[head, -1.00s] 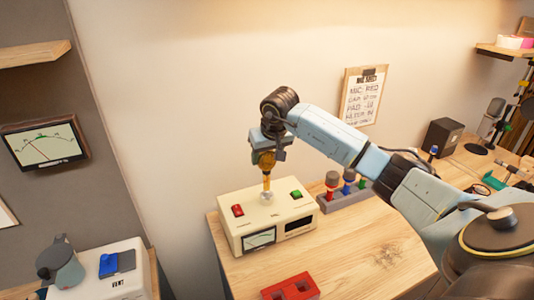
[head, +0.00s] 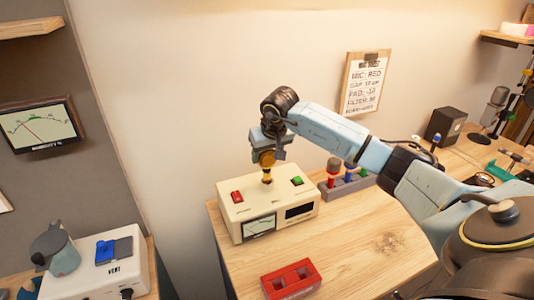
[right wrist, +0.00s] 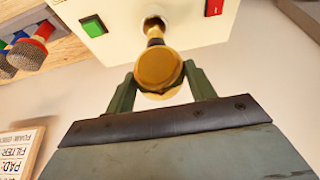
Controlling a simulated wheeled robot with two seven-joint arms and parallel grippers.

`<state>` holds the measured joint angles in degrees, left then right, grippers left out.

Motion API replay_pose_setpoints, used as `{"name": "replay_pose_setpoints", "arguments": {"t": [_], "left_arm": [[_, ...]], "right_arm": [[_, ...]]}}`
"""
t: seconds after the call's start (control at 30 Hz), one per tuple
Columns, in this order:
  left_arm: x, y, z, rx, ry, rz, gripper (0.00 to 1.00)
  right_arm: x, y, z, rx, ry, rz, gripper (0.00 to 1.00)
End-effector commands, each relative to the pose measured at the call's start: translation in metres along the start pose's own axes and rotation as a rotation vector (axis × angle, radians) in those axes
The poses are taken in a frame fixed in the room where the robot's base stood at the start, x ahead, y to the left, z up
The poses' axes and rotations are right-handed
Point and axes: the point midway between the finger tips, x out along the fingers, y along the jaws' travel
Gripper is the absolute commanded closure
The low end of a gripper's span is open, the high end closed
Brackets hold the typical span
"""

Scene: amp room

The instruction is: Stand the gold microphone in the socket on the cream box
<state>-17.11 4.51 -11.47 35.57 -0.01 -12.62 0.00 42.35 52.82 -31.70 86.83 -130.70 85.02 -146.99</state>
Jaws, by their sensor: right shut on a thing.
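The gold microphone (head: 267,177) is upright, stem down, over the top of the cream box (head: 285,203). My right gripper (head: 266,158) is shut on its round head, above the box. In the right wrist view the gold head (right wrist: 159,69) sits between the two green fingers (right wrist: 160,88), and the stem runs to the round socket (right wrist: 153,21). The stem's lower end is at the socket's mouth; how deep it sits I cannot tell. The socket is mostly hidden behind the stem in the head view. My left gripper is not in view.
The box top has a red switch (head: 237,197) and a green switch (head: 297,181). A grey rack (head: 347,188) with several coloured microphones stands to its right. The wooden table (head: 370,245) is clear at front right.

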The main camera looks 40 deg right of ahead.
Motion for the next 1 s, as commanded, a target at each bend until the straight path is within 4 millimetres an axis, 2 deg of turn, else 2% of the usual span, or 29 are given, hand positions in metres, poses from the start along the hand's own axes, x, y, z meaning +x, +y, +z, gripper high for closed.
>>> {"name": "replay_pose_setpoints", "arguments": {"t": [0.03,0.07,0.23,0.5,0.63,0.77,1.0], "left_arm": [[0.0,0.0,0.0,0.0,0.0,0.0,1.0],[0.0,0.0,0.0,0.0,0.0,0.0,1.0],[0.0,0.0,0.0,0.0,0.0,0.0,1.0],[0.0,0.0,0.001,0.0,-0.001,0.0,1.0],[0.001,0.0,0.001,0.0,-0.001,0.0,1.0],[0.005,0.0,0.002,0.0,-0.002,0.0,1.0],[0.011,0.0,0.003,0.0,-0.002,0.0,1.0]], "right_arm": [[-0.001,0.0,-0.001,0.0,0.003,0.0,0.92],[-0.001,0.0,-0.001,0.0,0.003,0.0,0.43],[-0.001,0.0,-0.001,0.0,0.002,0.0,0.21],[0.0,0.0,0.0,-0.001,-0.001,0.0,0.2],[-0.009,0.0,-0.001,-0.002,0.003,0.0,0.2],[-0.031,0.001,-0.001,-0.002,0.007,0.002,0.2],[-0.086,0.001,-0.001,-0.001,0.007,0.002,0.2]]}}
